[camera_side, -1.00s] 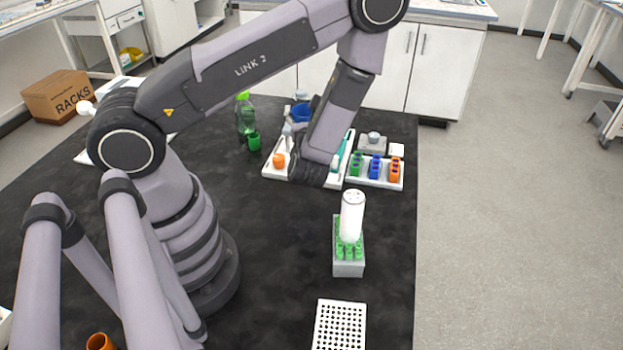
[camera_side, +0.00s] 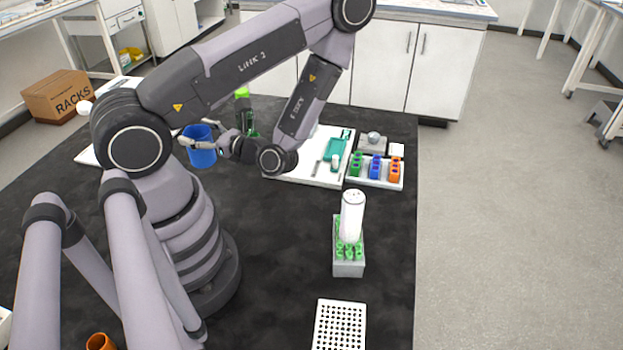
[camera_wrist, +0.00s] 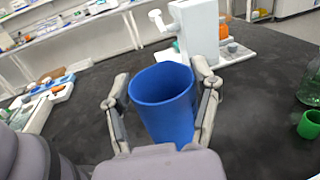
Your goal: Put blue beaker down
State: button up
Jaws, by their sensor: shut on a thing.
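The blue beaker (camera_side: 201,147) is held by my gripper (camera_side: 202,139) over the dark bench, near my arm's base in the side view. In the wrist view the blue beaker (camera_wrist: 164,101) sits between the two fingers of my gripper (camera_wrist: 163,100), one finger on each side, and they are shut on it. It looks upright, with its open rim up. Whether its bottom touches the bench is hard to tell.
A green bottle (camera_side: 243,105) stands just right of the beaker, and a green cup (camera_wrist: 311,124) shows in the wrist view. A white tray (camera_side: 283,176) and a rack tray (camera_side: 375,184) lie further right. Dark bench (camera_side: 270,260) is bare in front.

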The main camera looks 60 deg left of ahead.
jog(key=shift+w+a+f, duration=1.25)
jog(key=shift+a+f, duration=0.65)
jog(key=shift+f, duration=0.2)
jog(key=shift+w+a+f, duration=1.25)
jog(key=shift+a+f, duration=0.7)
jog(key=shift+f, duration=0.1)
jog(key=shift+w+a+f, duration=1.25)
jog(key=shift+a+f, duration=0.65)
jog(key=shift+f, duration=0.2)
jog(key=shift+f, duration=0.1)
jog(key=o, duration=1.1)
jog(key=shift+f, duration=0.1)
